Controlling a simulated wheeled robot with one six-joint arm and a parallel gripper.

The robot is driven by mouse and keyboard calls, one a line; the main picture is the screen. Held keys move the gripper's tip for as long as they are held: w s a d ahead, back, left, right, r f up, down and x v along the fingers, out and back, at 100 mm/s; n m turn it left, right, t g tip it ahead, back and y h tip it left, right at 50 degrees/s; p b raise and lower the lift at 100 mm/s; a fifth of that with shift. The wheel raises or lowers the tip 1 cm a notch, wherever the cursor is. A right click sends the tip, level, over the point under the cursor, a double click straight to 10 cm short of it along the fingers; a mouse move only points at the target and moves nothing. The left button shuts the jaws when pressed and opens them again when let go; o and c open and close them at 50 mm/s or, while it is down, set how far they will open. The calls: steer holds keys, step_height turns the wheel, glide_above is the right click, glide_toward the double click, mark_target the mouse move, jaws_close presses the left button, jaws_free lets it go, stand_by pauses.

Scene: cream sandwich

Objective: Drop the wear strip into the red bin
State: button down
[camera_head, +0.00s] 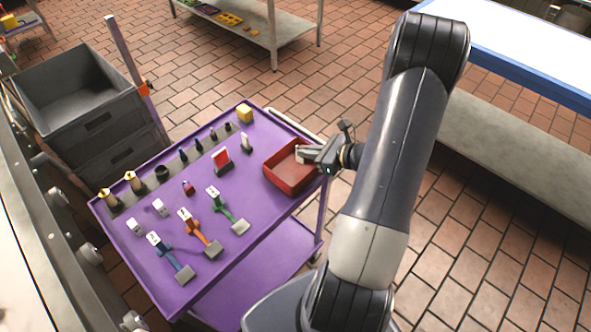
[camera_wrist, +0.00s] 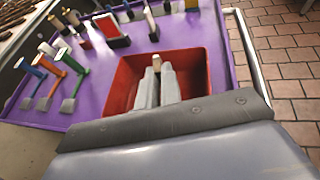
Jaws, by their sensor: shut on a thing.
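The red bin (camera_head: 283,176) stands at the right corner of the purple cart top. It also shows in the wrist view (camera_wrist: 125,85), open side up. My gripper (camera_head: 308,155) is over the bin at its right side. In the wrist view my gripper's fingers (camera_wrist: 157,75) are close together above the bin's inside. They are shut on a small pale piece, the wear strip (camera_wrist: 156,62), whose end shows between the fingertips. Most of the strip is hidden by the fingers. I cannot tell how far it is above the bin floor.
A cart rail (camera_wrist: 246,55) runs beside the bin. Grey crates (camera_head: 85,95) stand at the left.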

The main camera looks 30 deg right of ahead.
steer(key=c, duration=1.5)
jaws_free()
steer(key=b+v, duration=0.1)
steer(key=v, duration=0.9)
steer(key=shift+s+d+r, duration=0.15)
steer(key=shift+s+d, duration=0.05)
steer(key=shift+s, duration=0.1)
steer(key=p+x, duration=0.1)
steer(key=x, duration=1)
steer(key=shift+a+r, duration=0.1)
steer(key=shift+s+r+p, duration=0.1)
steer(key=shift+r+p, duration=1.2)
steer(key=shift+r, duration=0.65)
